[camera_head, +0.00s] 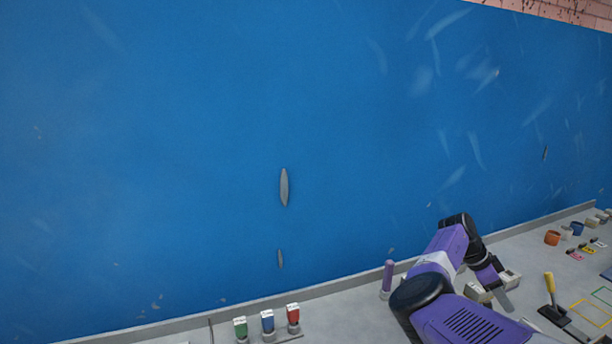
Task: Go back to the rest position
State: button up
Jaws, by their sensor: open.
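My purple and black arm reaches in from the bottom right over the grey bench. My gripper (496,289) points down at the arm's far end, low over the bench. Part of the bench behind my arm is hidden.
A blue wall (150,150) with pale scuffs rises behind the bench (345,315). A purple upright cylinder (388,277) stands left of my gripper. Green (240,327), blue (267,321) and red (293,315) pieces stand front left.

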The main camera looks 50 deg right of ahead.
jog(key=d+f+n+t+h+b, duration=0.1)
jog(key=d+f+n+t+h, duration=0.1)
jog(key=d+n+h, duration=0.4)
jog(key=w+a+r+n+t+h+b, duration=0.2)
jog(key=w+a+n+t+h, duration=0.35)
jog(key=w+n+h, duration=0.2)
jog(key=w+a+n+t+y+b, duration=0.1)
jog(key=w+a+n+t, duration=0.55)
jog(key=a, duration=0.55)
jog(key=w+a+n+t+y+b, duration=0.1)
jog(key=w+a+n+t+y, duration=0.1)
jog(key=w+a+n+t, duration=0.8)
jog(key=s+a+t+y+b, duration=0.1)
jog(key=s+a+y, duration=0.25)
jog(key=a, duration=1.15)
jog(key=s+a+y+b, duration=0.1)
jog(key=s+a+y, duration=0.3)
jog(key=a, duration=1.2)
jog(key=s+a+f+g+y+b, duration=0.1)
jog(key=s+a+f+y, duration=0.1)
jog(key=s+a, duration=0.3)
jog(key=s+a+f+n+g+y+b, duration=0.1)
jog(key=s+a+y, duration=0.2)
jog(key=s+a, duration=0.2)
jog(key=shift+s+a+f+g+y, duration=0.3)
jog(key=shift+s+a+f, duration=0.1)
jog(key=shift+a, duration=0.25)
